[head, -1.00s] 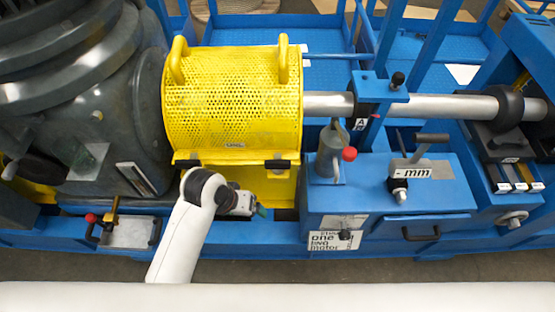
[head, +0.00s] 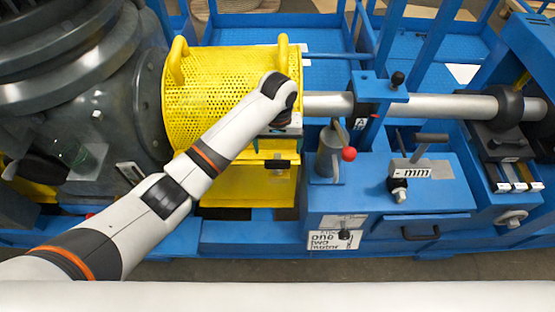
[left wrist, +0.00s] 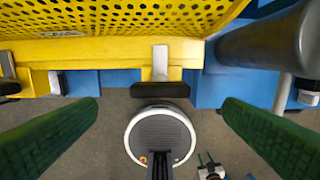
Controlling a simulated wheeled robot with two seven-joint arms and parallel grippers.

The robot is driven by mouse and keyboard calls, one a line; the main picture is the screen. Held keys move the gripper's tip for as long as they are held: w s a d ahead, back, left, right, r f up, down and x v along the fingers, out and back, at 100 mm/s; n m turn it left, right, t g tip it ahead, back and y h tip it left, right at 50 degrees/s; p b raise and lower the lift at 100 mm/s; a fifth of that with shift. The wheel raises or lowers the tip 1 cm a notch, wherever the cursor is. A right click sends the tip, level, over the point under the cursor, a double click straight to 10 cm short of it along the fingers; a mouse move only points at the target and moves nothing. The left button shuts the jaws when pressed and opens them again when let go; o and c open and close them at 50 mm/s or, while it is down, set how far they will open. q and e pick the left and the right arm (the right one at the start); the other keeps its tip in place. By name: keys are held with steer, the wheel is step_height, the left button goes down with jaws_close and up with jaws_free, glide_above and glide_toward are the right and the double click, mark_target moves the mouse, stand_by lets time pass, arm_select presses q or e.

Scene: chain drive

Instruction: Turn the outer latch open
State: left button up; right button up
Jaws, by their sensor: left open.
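The yellow perforated guard (head: 225,95) covers the shaft beside the dark motor. A black latch handle (head: 277,164) sits at the guard's front lower edge, near its right end. In the left wrist view this latch handle (left wrist: 160,90) lies crosswise below a metal strip on the yellow rim. Another dark latch (left wrist: 8,82) shows at the left edge of that view. My left gripper (left wrist: 160,112) is open and empty, its green fingers on either side of the handle, apart from it. In the head view the left gripper (head: 283,130) is mostly hidden by its wrist. My right gripper is out of view.
The grey shaft (head: 440,107) runs right from the guard. A grey oil can with a red knob (head: 349,154) stands on the blue cabinet (head: 430,200) to the right. The guard's yellow handles (head: 283,58) stick up.

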mark_target(278, 161)
arm_select(q)
step_height(278, 161, down, 8)
steer(key=shift+r, duration=0.1)
steer(key=shift+c, duration=0.3)
steer(key=c, duration=0.9)
